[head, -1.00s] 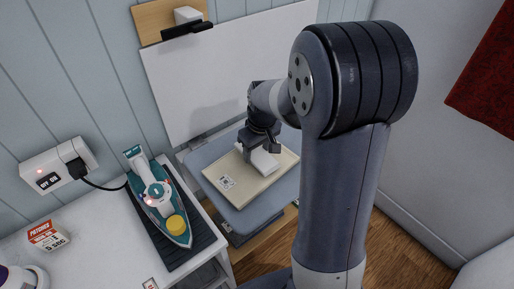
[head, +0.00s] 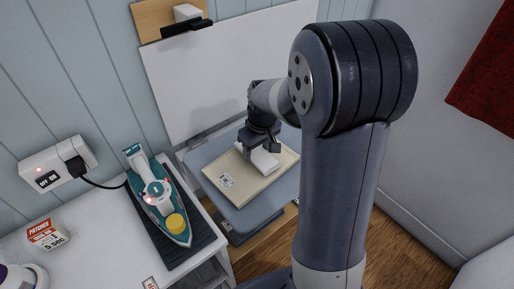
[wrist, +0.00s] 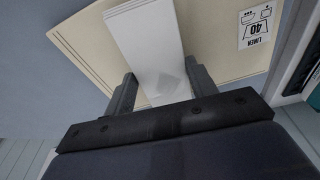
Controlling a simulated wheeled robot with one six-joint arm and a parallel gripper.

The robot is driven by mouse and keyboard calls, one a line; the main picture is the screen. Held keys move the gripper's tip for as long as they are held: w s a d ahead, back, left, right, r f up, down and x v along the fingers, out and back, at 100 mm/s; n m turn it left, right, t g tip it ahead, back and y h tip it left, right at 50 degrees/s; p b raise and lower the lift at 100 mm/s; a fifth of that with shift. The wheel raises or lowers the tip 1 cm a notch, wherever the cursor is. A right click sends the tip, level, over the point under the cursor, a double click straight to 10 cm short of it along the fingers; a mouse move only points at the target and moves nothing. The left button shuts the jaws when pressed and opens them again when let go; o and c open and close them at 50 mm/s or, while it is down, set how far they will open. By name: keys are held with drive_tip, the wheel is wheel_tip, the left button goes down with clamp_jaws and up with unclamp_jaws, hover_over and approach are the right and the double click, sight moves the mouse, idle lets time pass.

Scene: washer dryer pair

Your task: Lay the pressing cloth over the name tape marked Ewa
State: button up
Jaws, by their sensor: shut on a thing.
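A folded white cloth (head: 265,161), which looks like the pressing cloth, is between the fingers of my gripper (head: 260,147). In the wrist view the white cloth (wrist: 152,40) runs out from between the two dark fingers of my gripper (wrist: 160,82). My gripper is shut on it, low over a cream linen piece (head: 225,192). I cannot tell whether the cloth touches the linen. The linen has a printed care label (wrist: 256,24) reading LINEN 40. I see no name tape marked Ewa; the cloth and gripper hide part of the linen.
The linen lies on a blue-grey board (head: 245,214). On the white counter (head: 90,262) at left, a teal iron (head: 163,205) rests on a dark mat, with a patches packet (head: 47,235) beside it. A socket box (head: 58,165) is on the wall.

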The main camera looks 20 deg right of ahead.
drive_tip(key=shift+f+b, duration=0.3)
drive_tip(key=shift+f, duration=0.15)
drive_tip(key=o, duration=1.1)
drive_tip(key=shift+c, duration=0.2)
wheel_tip(320, 180, up, 11)
drive_tip(key=s, duration=0.1)
drive_tip(key=shift+s+d, duration=0.2)
drive_tip(key=shift+d, duration=0.15)
drive_tip(key=shift+f, duration=0.2)
